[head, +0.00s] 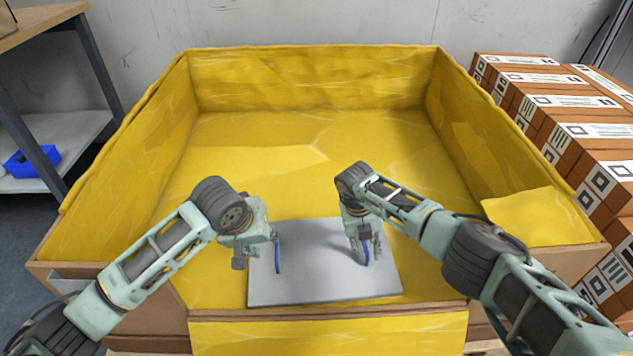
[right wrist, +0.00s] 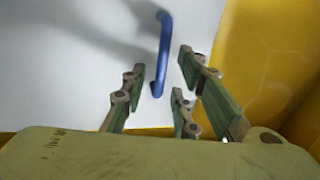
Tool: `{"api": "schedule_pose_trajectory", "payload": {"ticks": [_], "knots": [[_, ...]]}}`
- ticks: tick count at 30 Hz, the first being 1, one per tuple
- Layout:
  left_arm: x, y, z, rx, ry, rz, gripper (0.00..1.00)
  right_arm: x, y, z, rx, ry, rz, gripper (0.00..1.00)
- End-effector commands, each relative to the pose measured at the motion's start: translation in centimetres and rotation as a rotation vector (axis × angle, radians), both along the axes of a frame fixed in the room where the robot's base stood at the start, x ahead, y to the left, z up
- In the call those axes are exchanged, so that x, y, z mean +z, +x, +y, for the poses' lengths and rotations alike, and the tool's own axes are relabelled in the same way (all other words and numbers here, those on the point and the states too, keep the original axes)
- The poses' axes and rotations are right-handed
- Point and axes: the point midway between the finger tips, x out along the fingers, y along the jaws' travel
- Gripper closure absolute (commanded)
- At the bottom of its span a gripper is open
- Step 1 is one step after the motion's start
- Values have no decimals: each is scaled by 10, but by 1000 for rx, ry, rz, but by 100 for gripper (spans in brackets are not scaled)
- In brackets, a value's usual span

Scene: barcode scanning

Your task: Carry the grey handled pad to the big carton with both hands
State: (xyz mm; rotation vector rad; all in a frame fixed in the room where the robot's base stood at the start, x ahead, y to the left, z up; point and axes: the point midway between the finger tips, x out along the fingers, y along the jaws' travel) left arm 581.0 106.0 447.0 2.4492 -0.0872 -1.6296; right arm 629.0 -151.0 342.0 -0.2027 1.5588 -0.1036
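The grey pad (head: 318,285) lies flat in the front part of the big yellow-lined carton (head: 310,65), near its front edge. I cannot tell whether it touches the carton floor. It has a blue left handle (head: 278,257) and a blue right handle (head: 366,253). My left gripper (head: 258,250) is at the left handle and looks open, with the handle beside its fingers. My right gripper (head: 370,243) is above the right handle. In the right wrist view its fingers (right wrist: 160,95) are spread, with the blue handle (right wrist: 164,50) in the gap ahead, apparently ungripped.
Stacked brown boxes with printed labels (head: 590,130) stand close along the carton's right side. A shelf (head: 45,150) with a blue bin (head: 32,162) is at the left. The carton's middle and back floor (head: 310,130) is clear. A yellow flap (head: 540,216) lies at the front right.

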Motion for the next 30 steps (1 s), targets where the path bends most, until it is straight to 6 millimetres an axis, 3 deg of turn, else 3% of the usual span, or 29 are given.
{"api": "schedule_pose_trajectory", "payload": {"ticks": [9,15,30], "knots": [[0,0,0,0,0,0,73,67,0,12,2,-1,-4,72],[0,0,0,0,0,-1,73,93,-1,18,0,-1,-2,72],[0,0,0,0,0,0,73,100,-2,19,0,-1,1,72]]}}
